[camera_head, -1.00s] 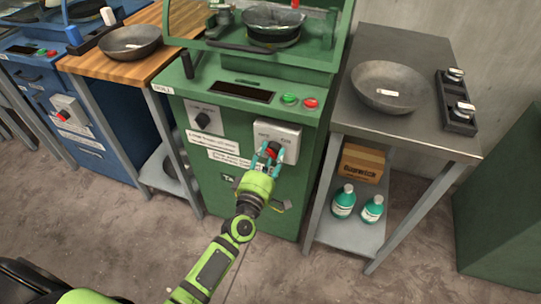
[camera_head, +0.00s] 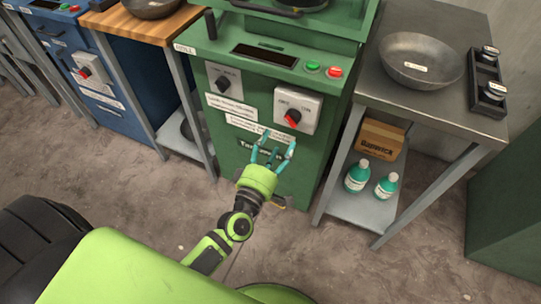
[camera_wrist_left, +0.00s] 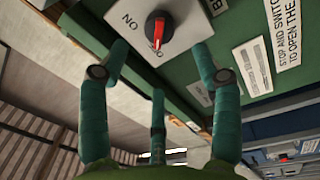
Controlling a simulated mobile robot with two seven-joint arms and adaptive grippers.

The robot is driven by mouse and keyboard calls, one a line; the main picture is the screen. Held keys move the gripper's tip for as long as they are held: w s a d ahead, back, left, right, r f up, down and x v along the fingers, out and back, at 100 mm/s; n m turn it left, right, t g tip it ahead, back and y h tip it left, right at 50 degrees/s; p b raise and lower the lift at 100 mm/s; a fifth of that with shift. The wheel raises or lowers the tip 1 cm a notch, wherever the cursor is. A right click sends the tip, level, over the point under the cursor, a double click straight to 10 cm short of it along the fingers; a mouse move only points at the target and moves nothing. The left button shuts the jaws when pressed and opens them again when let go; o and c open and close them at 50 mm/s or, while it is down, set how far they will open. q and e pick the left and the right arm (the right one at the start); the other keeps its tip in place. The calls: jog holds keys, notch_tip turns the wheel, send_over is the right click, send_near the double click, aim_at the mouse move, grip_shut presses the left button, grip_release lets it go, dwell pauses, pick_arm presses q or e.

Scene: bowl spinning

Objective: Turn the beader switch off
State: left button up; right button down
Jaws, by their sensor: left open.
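The switch is a black knob with a red pointer (camera_head: 292,118) on a light grey plate (camera_head: 313,106) on the front of the green machine (camera_head: 300,158). The plate's small labels are hard to read in the head view. In the left wrist view the knob (camera_wrist_left: 158,30) is in full sight, beside lettering that appears turned over. My left gripper (camera_head: 274,147) is open and empty, below the knob and apart from it. Its fingers (camera_wrist_left: 157,85) spread in the left wrist view with nothing between them. My right gripper is not in view.
A second plate with a black knob (camera_head: 223,84) is to the left. Green and red buttons (camera_head: 324,71) sit above. A metal table (camera_head: 420,110) with a bowl (camera_head: 421,60) stands right; bottles (camera_head: 357,177) are on its shelf. Floor in front is mostly clear.

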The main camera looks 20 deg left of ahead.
pick_arm(q)
jog(key=s, duration=0.3)
jog(key=shift+s+f, duration=0.1)
jog(key=shift+s, duration=0.25)
jog(key=s+f+m+g+h+p, duration=0.1)
jog(key=s+f+m+g+p, duration=0.3)
jog(key=f, duration=0.7)
jog(key=s+f+m+g+h+p, duration=0.1)
jog(key=s+f+m+g+p, duration=0.35)
jog(key=f, duration=0.75)
jog(key=s+a+f+m+g+y, duration=0.1)
jog(key=s+a+f+m+g, duration=0.1)
jog(key=s, duration=0.7)
jog(key=s+a+f+m+g+p, duration=0.1)
jog(key=s+f+m+g, duration=0.3)
jog(key=s, duration=0.5)
jog(key=s+a+f+m+g+y+p, duration=0.1)
jog(key=s+a+f+m+g, duration=0.1)
jog(key=s+f, duration=0.3)
jog(key=s+m+g, duration=0.1)
jog(key=s, duration=0.3)
jog(key=shift+a+y, duration=0.3)
jog(key=shift+a, duration=0.05)
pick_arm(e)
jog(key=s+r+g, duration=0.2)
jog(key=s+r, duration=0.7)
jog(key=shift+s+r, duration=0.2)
pick_arm(q)
jog(key=shift+s+m, duration=0.1)
jog(key=shift+m, duration=0.15)
